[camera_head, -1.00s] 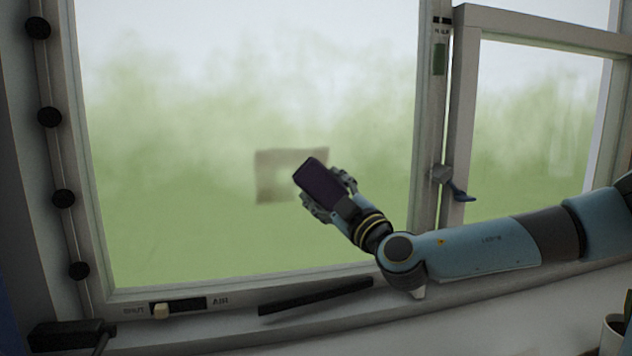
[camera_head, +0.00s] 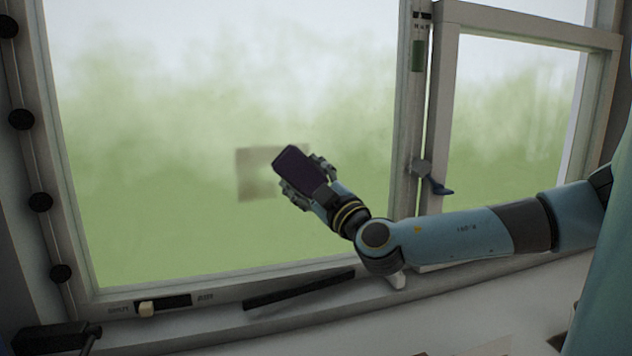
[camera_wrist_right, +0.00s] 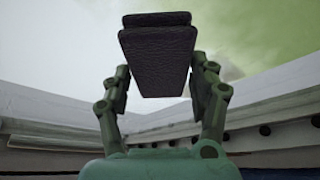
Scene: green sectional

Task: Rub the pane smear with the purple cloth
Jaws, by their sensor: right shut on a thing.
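The pane smear is a brownish square patch (camera_head: 254,176) on the large window pane, left of centre in the head view. Its middle looks paler, and its right part is hidden behind the cloth and gripper. The purple cloth (camera_head: 299,170) is a dark folded pad; it also shows in the right wrist view (camera_wrist_right: 158,60). My right gripper (camera_head: 306,178) is shut on the cloth and holds it over the smear's right side. I cannot tell whether the cloth touches the glass. My left gripper is not in view.
A side sash (camera_head: 445,110) with a blue-handled latch (camera_head: 432,178) stands right of the main pane. On the lower frame are a slider (camera_head: 163,305) and a dark strip (camera_head: 298,290). Round black knobs (camera_head: 40,202) line the left frame. The pane around the smear is clear.

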